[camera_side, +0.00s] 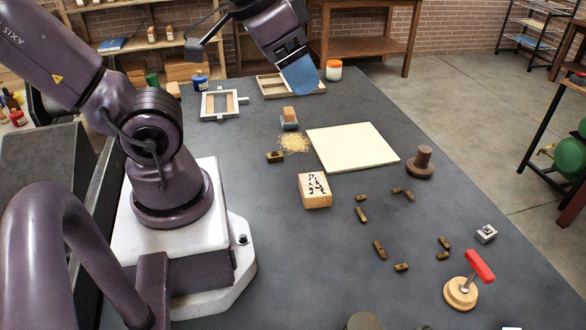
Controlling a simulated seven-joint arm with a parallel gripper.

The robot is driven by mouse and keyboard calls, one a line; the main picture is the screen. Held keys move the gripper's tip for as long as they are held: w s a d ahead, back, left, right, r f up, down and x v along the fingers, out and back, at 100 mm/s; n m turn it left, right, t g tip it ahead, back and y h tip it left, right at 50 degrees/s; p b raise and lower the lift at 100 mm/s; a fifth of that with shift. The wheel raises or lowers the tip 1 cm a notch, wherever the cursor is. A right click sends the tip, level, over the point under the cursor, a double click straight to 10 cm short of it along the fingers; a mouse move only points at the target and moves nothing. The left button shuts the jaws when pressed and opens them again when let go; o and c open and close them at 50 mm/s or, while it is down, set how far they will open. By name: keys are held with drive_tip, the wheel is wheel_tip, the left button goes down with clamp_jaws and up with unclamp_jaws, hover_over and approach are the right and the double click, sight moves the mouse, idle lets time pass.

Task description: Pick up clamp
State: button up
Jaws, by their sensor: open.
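I cannot tell for sure which thing is the clamp. A pale metal frame with short projecting rods (219,104) lies flat at the back left of the table. A red-handled tool on a round wooden base (460,293) stands at the front right. My gripper (300,82) hangs high over the back of the table, its blue-grey tip in front of a shallow wooden tray (268,86). It is open, and I see nothing held in it. The gap between its fingers is hidden from this side.
A cream board (352,146) lies mid-table. Several small brown pieces (380,250) lie scattered at front right. Jars (334,70) stand at the back.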

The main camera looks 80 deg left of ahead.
drive_tip(key=w+a+f+n+g, duration=0.2)
drive_tip(key=a+f+g, duration=0.1)
drive_tip(key=a+f, duration=0.3)
drive_tip(key=m+g, duration=0.2)
drive_tip(key=m, duration=1.8)
hover_over(276, 157)
wheel_tip(276, 157, down, 16)
drive_tip(key=shift+m, duration=0.3)
wheel_tip(276, 157, down, 7)
drive_tip(key=shift+w+d+r, duration=0.1)
drive_tip(key=shift+a+f, duration=0.2)
drive_tip(key=shift+f, duration=2.75)
drive_tip(key=c, duration=1)
drive_tip(key=shift+r, duration=0.15)
drive_tip(key=shift+c, duration=0.2)
